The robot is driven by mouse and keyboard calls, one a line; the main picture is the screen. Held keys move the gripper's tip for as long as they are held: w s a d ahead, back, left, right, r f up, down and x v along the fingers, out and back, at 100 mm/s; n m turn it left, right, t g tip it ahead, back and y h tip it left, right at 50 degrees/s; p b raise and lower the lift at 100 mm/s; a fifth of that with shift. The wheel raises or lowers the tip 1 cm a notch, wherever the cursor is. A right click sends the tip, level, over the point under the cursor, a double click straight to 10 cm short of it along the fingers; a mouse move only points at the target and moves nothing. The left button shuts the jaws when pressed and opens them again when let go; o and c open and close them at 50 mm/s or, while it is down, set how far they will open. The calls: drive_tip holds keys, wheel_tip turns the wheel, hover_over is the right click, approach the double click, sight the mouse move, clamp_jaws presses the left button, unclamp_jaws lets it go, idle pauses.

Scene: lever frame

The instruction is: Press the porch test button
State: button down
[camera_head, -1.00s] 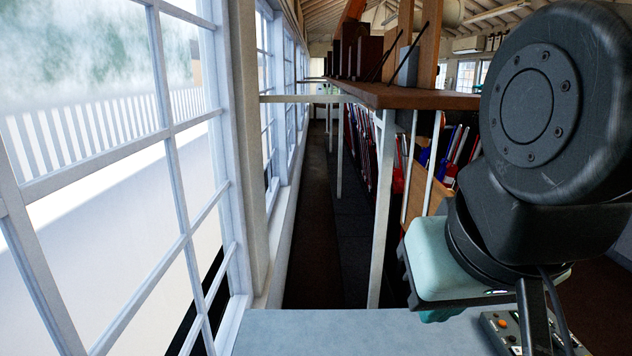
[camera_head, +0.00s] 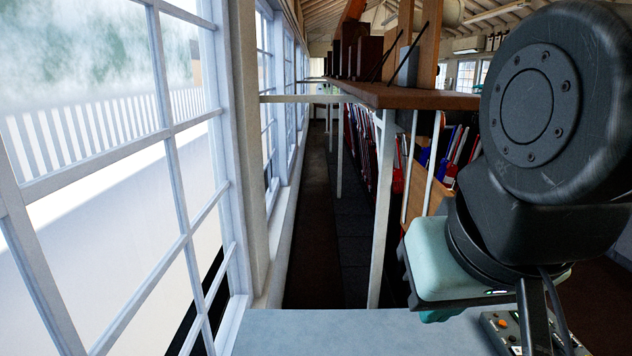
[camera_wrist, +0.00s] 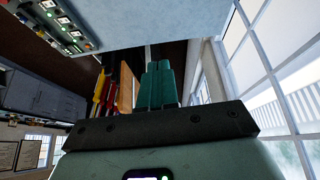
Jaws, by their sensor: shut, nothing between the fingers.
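A dark control panel with several small buttons (camera_head: 503,330) sits on the pale table at the lower right of the head view, partly hidden by my arm. In the wrist view the panel (camera_wrist: 62,25) shows at the upper left, with pale squares and small green lights; its labels are too small to read, so I cannot tell which button is the porch test one. My gripper's teal fingers (camera_wrist: 160,70) are shut together and empty, apart from the panel. In the head view the fingers (camera_head: 440,315) show just below the pale green gripper body, left of the panel.
The pale table (camera_head: 330,332) is clear left of the panel. Windows (camera_head: 120,160) run along the left.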

drive_tip(key=w+d+f+m+y, duration=0.15)
drive_tip(key=w+d+m, duration=0.25)
drive_tip(key=w, duration=0.4)
drive_tip(key=w+d+f+m, duration=0.3)
drive_tip(key=w+d+m, duration=0.1)
drive_tip(key=w, duration=0.4)
drive_tip(key=w+d+f+m+y, duration=0.15)
drive_tip(key=w+d+m, duration=0.25)
drive_tip(key=w, duration=0.4)
drive_tip(key=m+t+h, duration=0.1)
drive_tip(key=m+t, duration=0.2)
drive_tip(key=m, duration=1)
hover_over(513, 338)
wheel_tip(513, 338, down, 23)
drive_tip(key=shift+s+d, duration=0.1)
drive_tip(key=shift+s, duration=0.25)
drive_tip(key=shift+f, duration=0.1)
drive_tip(key=shift+f, duration=4.35)
